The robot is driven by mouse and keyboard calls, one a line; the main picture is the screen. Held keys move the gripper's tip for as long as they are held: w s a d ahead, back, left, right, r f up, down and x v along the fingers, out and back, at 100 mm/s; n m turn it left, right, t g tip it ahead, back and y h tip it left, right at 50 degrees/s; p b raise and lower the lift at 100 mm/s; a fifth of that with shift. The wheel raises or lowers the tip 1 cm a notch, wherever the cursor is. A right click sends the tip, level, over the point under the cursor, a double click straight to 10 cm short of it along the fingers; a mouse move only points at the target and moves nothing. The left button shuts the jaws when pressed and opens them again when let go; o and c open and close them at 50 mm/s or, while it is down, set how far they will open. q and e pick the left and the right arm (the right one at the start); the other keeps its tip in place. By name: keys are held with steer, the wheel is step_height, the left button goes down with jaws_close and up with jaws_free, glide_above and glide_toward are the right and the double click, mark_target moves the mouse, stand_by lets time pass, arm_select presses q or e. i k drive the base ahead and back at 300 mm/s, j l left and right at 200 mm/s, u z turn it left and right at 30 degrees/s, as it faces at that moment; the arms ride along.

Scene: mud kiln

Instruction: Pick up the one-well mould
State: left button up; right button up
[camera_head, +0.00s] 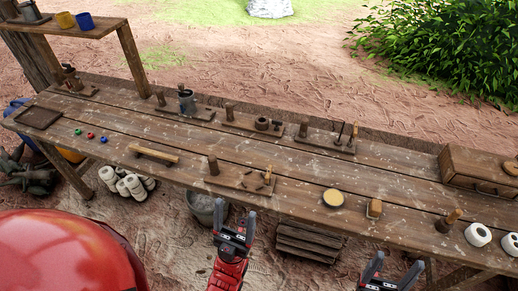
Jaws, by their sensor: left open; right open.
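I cannot tell for certain which piece is the one-well mould. One candidate is a wooden board (240,182) near the table's front edge, with an upright peg at its left and small shapes on it. Another is a board with a peg and a round ring-like piece (262,124) farther back. My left gripper (236,217) is open and empty, in front of the table's front edge, just below the nearer board. My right gripper (394,264) is open and empty, low at the front, below the small wooden block (374,208). Neither gripper touches anything on the table.
A bucket (206,208) stands under the front edge.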

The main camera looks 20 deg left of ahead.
mark_target(478, 235)
steer(key=z, duration=1.3)
